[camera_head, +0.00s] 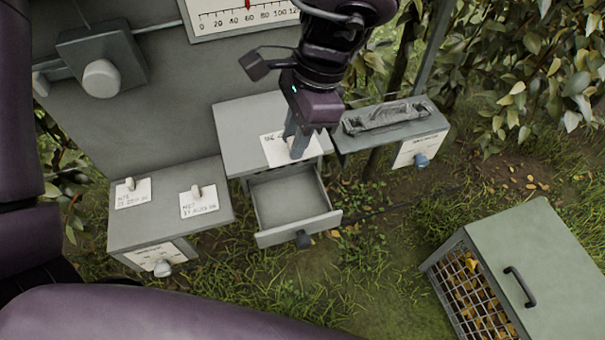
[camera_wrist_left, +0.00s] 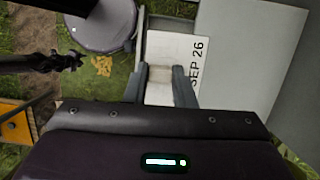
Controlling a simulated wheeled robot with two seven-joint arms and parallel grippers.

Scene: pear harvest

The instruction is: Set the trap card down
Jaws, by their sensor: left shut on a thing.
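The white trap card (camera_head: 272,153) is at the front part of the middle grey box's top, above an open drawer. My left gripper (camera_head: 297,148) comes down from above and is shut on the card's small pale grip. In the left wrist view the card (camera_wrist_left: 172,50) shows "SEP 26", and its grip is between the fingers (camera_wrist_left: 160,88). The middle box (camera_head: 240,125) has a flat, otherwise bare top. Whether the card touches it, I cannot tell. The open drawer (camera_head: 290,200) looks empty. My right gripper is not in view.
Two cards (camera_head: 133,194) (camera_head: 199,202) with small grips lie on the left grey box (camera_head: 150,225). A right box (camera_head: 390,135) carries a dark handle-like part on its top. A crate (camera_head: 540,260) with yellow contents stands on the grass. Foliage surrounds the right side.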

